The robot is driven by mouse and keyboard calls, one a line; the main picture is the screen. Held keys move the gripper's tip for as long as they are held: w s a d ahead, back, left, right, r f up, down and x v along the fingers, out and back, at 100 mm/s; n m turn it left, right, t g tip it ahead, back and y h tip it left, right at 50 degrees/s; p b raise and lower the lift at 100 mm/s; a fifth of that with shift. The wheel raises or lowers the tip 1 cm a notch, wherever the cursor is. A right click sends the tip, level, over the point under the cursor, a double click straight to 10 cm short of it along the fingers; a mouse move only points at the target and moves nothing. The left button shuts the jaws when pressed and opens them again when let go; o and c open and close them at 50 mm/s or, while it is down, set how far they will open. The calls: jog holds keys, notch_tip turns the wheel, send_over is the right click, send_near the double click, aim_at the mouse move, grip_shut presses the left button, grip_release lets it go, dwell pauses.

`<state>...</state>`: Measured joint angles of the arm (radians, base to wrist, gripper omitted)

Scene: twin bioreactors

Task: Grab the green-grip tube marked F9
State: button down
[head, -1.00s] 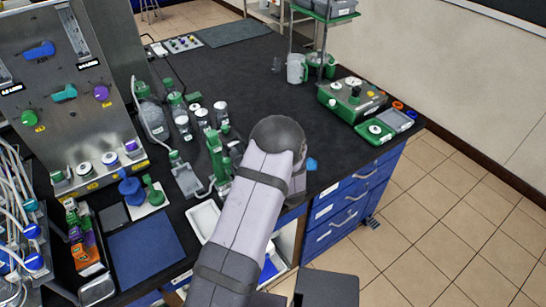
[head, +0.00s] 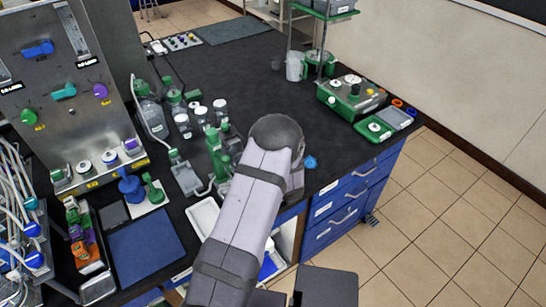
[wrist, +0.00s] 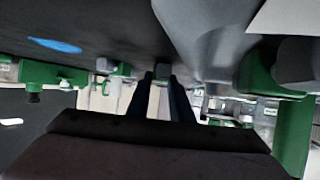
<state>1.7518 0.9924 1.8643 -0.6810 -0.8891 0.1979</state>
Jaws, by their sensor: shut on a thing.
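In the head view my rounded dark wrist (head: 277,135) is over the bench, right of a cluster of green-and-grey labware. My arm hides the gripper there. In the wrist view, which looks upside down, my gripper's dark fingers (wrist: 163,82) are shut close together on a small greyish thing. It is too small and dark to name, and no F9 mark can be read. A green upright part (head: 216,155) stands just left of my arm. In the wrist view a large grey body and a green part (wrist: 262,70) are close at the right.
A small blue thing (head: 310,162) lies right of my wrist, near the bench edge. Clear jars (head: 202,117) stand behind the green labware, and a white tray (head: 203,217) lies in front. A green control box (head: 350,97) stands at the right. The middle of the black bench is clear.

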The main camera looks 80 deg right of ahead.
notch_tip(320, 180, up, 10)
jog(key=b, duration=0.1)
jog(key=shift+b, duration=0.35)
jog(key=shift+w, duration=0.1)
